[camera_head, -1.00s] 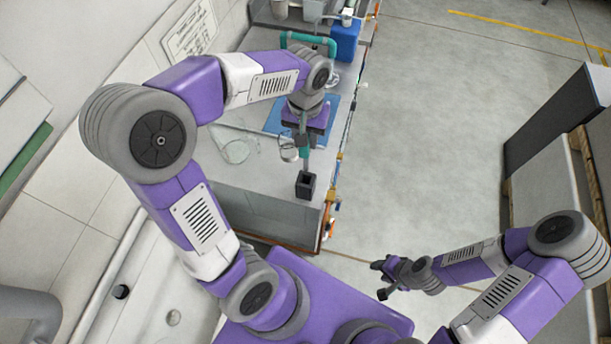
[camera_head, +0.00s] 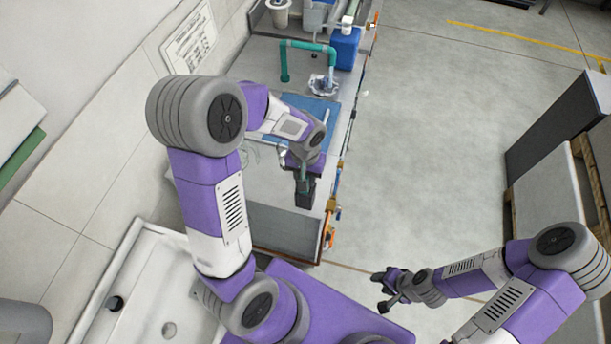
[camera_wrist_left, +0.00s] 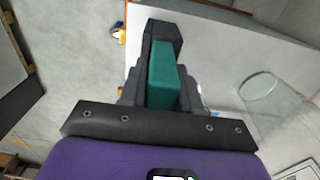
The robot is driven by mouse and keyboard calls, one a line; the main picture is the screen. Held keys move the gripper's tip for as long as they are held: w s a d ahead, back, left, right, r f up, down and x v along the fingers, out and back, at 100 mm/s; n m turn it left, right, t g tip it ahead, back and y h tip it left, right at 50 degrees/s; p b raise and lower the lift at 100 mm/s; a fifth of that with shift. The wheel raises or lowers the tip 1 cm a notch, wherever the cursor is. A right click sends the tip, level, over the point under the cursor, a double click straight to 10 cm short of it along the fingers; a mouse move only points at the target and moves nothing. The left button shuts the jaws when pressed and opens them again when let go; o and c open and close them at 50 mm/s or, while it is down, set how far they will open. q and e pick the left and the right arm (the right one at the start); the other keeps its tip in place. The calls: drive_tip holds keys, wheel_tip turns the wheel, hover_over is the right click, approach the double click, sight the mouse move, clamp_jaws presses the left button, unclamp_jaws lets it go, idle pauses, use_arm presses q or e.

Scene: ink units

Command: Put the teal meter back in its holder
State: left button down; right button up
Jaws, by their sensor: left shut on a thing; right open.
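The teal meter (camera_wrist_left: 163,75) sits between the fingers of my left gripper (camera_wrist_left: 162,92), which is shut on it. The dark square holder (camera_wrist_left: 164,34) is just beyond the meter's far end in the left wrist view. In the head view, the holder (camera_head: 304,195) stands near the bench's front edge, with the meter (camera_head: 302,175) and my left gripper (camera_head: 301,165) right above it. I cannot tell whether the meter's end is inside the holder or only over it. My right gripper (camera_head: 382,289) is open and empty, away from the bench over the floor.
A glass beaker (camera_wrist_left: 268,95) stands beside the holder. Farther back on the bench are a blue mat (camera_head: 320,108), a teal bent pipe (camera_head: 310,46) and a blue container (camera_head: 345,48). A white sink (camera_head: 150,300) is at the lower left.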

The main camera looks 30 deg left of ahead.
use_arm(q)
drive_tip(key=shift+f, duration=0.15)
drive_tip(key=c, duration=0.8)
unclamp_jaws()
drive_tip(key=shift+r, duration=0.2)
drive_tip(key=shift+r, duration=0.3)
wheel_tip(320, 180, up, 12)
drive_tip(key=shift+f+p, duration=0.25)
drive_tip(key=shift+p, duration=0.55)
